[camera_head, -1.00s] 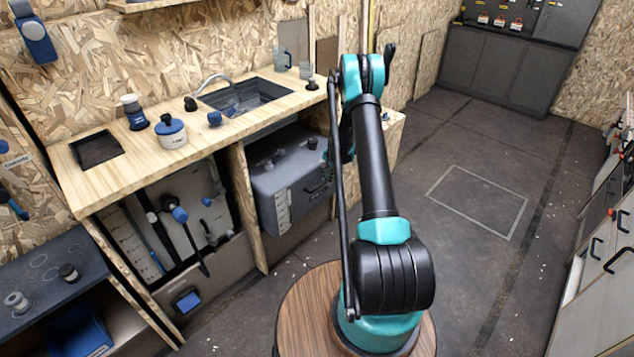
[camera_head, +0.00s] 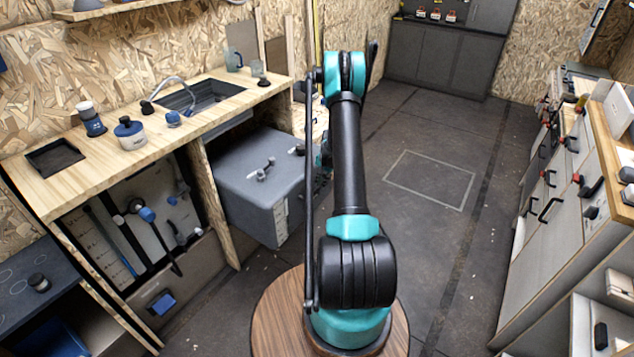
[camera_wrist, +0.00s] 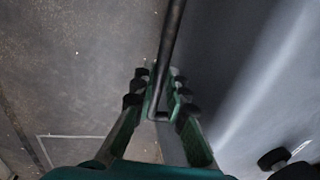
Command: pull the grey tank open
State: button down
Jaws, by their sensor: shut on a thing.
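The grey tank (camera_head: 262,180) stands under the worktop on the left in the head view, pulled well out past the worktop's front edge. Its top carries small dark fittings. Its grey wall (camera_wrist: 245,85) fills the right side of the wrist view. My gripper (camera_wrist: 160,108) is shut on the tank's dark bar handle (camera_wrist: 173,45), which runs between the fingers. In the head view my arm hides most of the gripper and the handle.
The wooden worktop (camera_head: 110,150) with a sink (camera_head: 205,97) is above the tank. The floor (camera_head: 425,135) right of my arm is clear. A cabinet row with handles (camera_head: 545,240) lines the right side.

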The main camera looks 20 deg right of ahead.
jog(key=c, duration=1.8)
grip_release()
jog(key=shift+w, duration=0.1)
notch_tip(320, 180, up, 12)
jog(key=s+d, duration=0.1)
jog(key=s, duration=0.1)
jog(key=shift+d+f, duration=0.1)
jog(key=shift+d, duration=0.05)
